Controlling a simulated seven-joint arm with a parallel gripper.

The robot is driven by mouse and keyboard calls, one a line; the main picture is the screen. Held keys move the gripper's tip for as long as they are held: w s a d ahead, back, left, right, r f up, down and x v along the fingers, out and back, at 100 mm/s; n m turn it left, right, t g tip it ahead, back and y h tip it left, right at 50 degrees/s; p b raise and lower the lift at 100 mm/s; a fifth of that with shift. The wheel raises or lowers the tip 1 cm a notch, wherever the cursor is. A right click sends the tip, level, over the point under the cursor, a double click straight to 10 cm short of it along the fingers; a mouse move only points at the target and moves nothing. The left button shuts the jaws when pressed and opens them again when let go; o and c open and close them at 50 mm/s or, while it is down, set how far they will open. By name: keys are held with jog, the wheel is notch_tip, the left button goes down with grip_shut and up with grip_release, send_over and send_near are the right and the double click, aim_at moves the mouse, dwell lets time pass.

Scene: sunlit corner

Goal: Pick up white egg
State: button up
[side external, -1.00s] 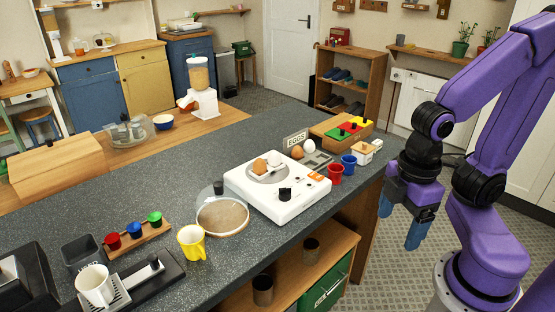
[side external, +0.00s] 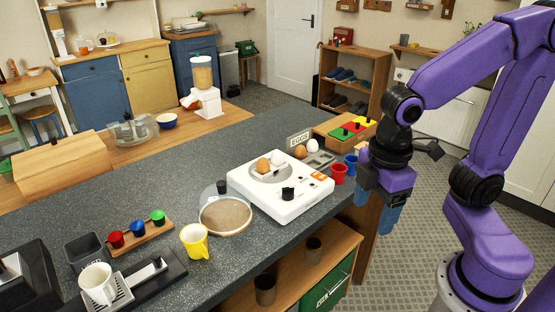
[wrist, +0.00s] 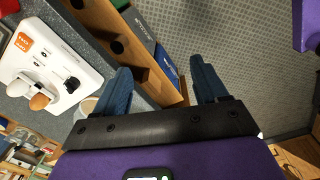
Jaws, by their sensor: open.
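A white egg (side external: 277,158) and a brown egg (side external: 263,166) sit on the round plate of a white cooker (side external: 305,203) on the counter. They also show in the wrist view at its left, the white egg (wrist: 19,87) beside the brown egg (wrist: 40,102). Another white egg (side external: 314,146) and a brown egg (side external: 300,151) rest by the tray behind the cooker, under an EGGS sign (side external: 298,137). My gripper (side external: 375,207) is open and empty, at the counter's right end, right of the cooker and apart from every egg. It also shows in the wrist view (wrist: 160,70).
Red cup (side external: 338,174) and blue cup (side external: 350,162) stand between the cooker and my gripper. A yellow mug (side external: 194,242) and a round glass-lidded board (side external: 225,215) are left. Below the counter is a shelf (side external: 290,268).

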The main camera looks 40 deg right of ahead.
jog(key=w+a+r+n+h, duration=0.1)
jog(key=w+r+n+h, duration=0.15)
jog(key=w, duration=1.25)
jog(key=w+a+r+n+h, duration=0.1)
jog(key=w+r, duration=0.3)
jog(key=w, duration=1.1)
jog(key=n+h, duration=0.1)
send_near(276, 152)
jog(key=x, duration=1)
jog(key=shift+f, duration=0.25)
jog(key=c, duration=0.8)
